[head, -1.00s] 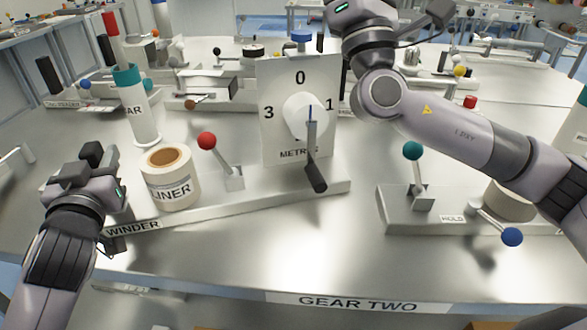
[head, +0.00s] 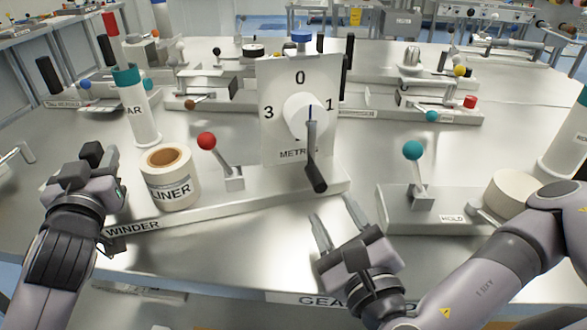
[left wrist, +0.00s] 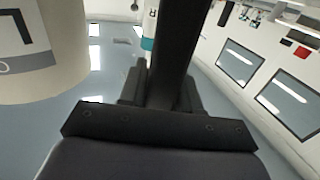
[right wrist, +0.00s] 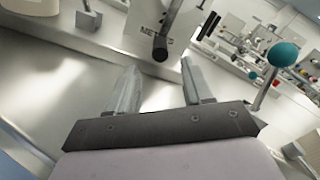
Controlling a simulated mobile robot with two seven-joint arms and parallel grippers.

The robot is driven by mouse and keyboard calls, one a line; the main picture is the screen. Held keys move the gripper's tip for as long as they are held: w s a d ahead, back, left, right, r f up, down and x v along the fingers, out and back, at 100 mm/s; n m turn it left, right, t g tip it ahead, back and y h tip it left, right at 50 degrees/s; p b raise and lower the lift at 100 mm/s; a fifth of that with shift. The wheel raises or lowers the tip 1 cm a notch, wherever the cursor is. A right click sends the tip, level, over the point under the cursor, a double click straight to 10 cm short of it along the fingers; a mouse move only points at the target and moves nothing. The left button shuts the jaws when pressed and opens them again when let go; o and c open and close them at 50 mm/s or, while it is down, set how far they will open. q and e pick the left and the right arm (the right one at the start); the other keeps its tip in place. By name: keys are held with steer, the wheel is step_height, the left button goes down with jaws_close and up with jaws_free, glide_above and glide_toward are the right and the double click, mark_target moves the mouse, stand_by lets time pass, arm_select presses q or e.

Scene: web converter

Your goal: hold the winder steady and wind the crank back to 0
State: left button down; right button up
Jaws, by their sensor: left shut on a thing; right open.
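The winder is a long metal base (head: 225,212) with a white dial plate (head: 272,90) showing 0 at the top, 3 at left and 1 at right. The crank (head: 312,145) sits on the white hub, its grey arm slanting down to a dark handle (head: 317,180); its exact reading is unclear. The handle also shows in the right wrist view (right wrist: 160,48). My left gripper (head: 118,190) is shut at the winder's left end on a dark upright bar (left wrist: 172,50), mostly hidden in the head view. My right gripper (head: 335,212) is open and empty, below the crank handle.
On the winder stand a LINER roll (head: 170,180) and a red-knobbed lever (head: 207,141). A HOLD unit with a teal-knobbed lever (head: 412,151) and white roll (head: 510,193) stands to the right. Bare table lies in front of the winder.

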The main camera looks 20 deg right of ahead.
mark_target(312, 172)
steer(key=w, duration=1.1)
steer(key=shift+w+d+f, duration=0.1)
steer(key=shift+w+d, duration=0.15)
steer(key=shift+w, duration=0.15)
jaws_close()
